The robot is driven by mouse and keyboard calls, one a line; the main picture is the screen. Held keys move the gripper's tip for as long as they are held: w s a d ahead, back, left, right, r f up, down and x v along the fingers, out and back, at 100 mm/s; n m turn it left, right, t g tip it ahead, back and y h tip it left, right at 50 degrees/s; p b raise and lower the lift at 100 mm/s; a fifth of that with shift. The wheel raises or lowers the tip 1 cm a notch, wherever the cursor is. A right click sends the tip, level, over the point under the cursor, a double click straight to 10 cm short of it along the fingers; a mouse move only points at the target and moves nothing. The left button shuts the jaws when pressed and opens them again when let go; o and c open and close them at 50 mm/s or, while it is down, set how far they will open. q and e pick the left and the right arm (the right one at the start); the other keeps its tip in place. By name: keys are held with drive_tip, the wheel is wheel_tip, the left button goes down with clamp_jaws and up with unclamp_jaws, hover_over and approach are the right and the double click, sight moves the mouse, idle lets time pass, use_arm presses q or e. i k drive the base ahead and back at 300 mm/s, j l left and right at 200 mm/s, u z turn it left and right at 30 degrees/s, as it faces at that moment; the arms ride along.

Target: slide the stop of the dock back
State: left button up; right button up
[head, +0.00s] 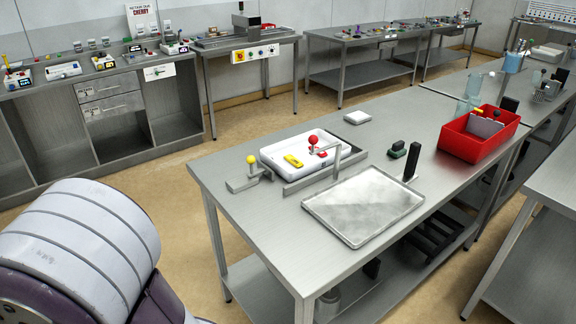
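The dock (312,181) is a low grey metal rail on the near steel table, with an upright post and arm at its right. A white tray-like unit (272,157) sits against the rail, with a yellow piece (293,160) and a red piece on top. A red ball knob (313,141) stands over the unit. A yellow ball knob (251,159) stands on a grey block (243,182) at the dock's left end. I cannot tell for sure which knob belongs to the stop. Neither of my grippers shows.
A shallow metal tray (364,203) lies in front of the dock. The table's left front corner is clear.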

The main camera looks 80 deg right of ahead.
sight(262, 168)
drive_tip(key=i+l+z, duration=0.2)
drive_tip(key=z, duration=0.2)
drive_tip(key=i+l+z, duration=0.1)
drive_tip(key=i+z, duration=0.9)
drive_tip(key=z, duration=0.2)
